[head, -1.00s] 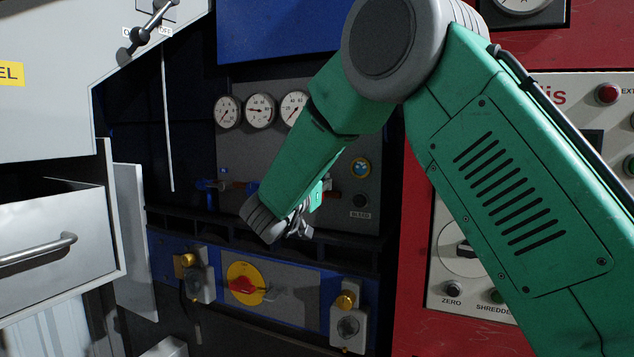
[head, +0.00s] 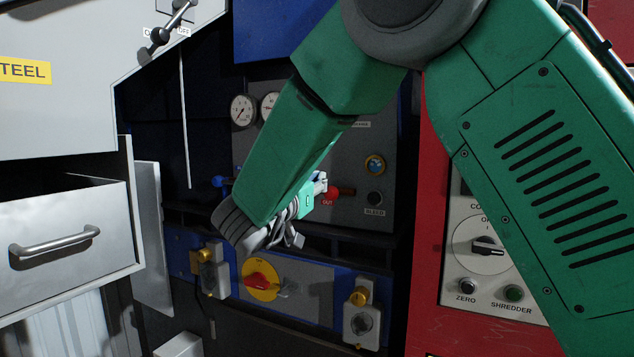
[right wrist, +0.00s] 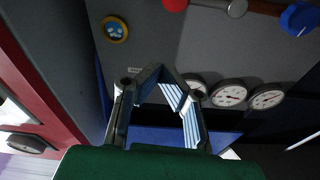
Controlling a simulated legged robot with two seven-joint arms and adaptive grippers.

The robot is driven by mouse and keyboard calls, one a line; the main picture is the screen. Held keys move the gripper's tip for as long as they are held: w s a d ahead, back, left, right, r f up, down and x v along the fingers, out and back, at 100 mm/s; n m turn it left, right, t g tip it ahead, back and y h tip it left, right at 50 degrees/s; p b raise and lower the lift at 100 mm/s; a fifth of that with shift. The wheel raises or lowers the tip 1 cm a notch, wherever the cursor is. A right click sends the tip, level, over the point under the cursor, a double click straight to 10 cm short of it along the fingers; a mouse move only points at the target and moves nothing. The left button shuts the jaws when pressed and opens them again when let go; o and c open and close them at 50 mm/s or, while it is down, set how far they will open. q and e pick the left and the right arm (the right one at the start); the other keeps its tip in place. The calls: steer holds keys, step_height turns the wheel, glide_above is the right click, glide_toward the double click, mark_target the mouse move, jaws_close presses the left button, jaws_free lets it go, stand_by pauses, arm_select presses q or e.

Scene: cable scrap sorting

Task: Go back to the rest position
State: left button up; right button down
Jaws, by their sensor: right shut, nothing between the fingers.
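My right arm comes in from the upper right in the head view and folds down to the left. My right gripper (head: 300,212) is partly hidden by its own wrist, in front of the grey gauge panel (head: 345,205). In the right wrist view its fingers (right wrist: 158,72) are closed together at the tips, with nothing held. They point toward the grey panel, where a yellow-ringed button (right wrist: 114,29), a red knob (right wrist: 175,4) and a blue handle (right wrist: 298,18) show. Contact with the panel is not visible. My left gripper is not in view.
An open drawer (head: 110,230) juts out at left below the cabinet labelled STEEL (head: 24,71). A lower panel carries a red rotary switch (head: 260,281) and yellow-knobbed fittings (head: 360,298). Gauges (head: 243,110) are partly covered by my arm. A red shredder panel (head: 429,240) stands at right.

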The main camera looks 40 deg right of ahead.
steer(key=a+f+n+t+y+b, duration=0.2)
steer(key=a+f+n+y+b, duration=0.3)
steer(key=f, duration=1.4)
steer(key=a+f+n+t+y, duration=0.2)
steer(key=f+n+y, duration=0.4)
steer(key=f, duration=1.3)
steer(key=s+a+f+n+g+y+b, duration=0.2)
steer(key=s+a+f+g, duration=0.1)
steer(key=s+f, duration=0.6)
steer(key=s+a+f+n+g+y+b, duration=0.1)
steer(key=s+a+f+g+y, duration=0.15)
steer(key=s+f, duration=0.65)
arm_select(q)
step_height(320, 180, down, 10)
steer(key=b, duration=0.2)
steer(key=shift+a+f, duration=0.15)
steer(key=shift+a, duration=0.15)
arm_select(e)
steer(key=s+a+f+g+y, duration=0.1)
steer(key=s+a+f+g, duration=0.1)
steer(key=s+f, duration=0.3)
steer(key=s+a+f+n+g+y, duration=0.1)
steer(key=s+f+g, duration=0.2)
steer(key=s, duration=0.8)
steer(key=shift+s+a+f+n+y, duration=0.3)
steer(key=shift+a+f+y, duration=0.1)
steer(key=shift+f, duration=0.55)
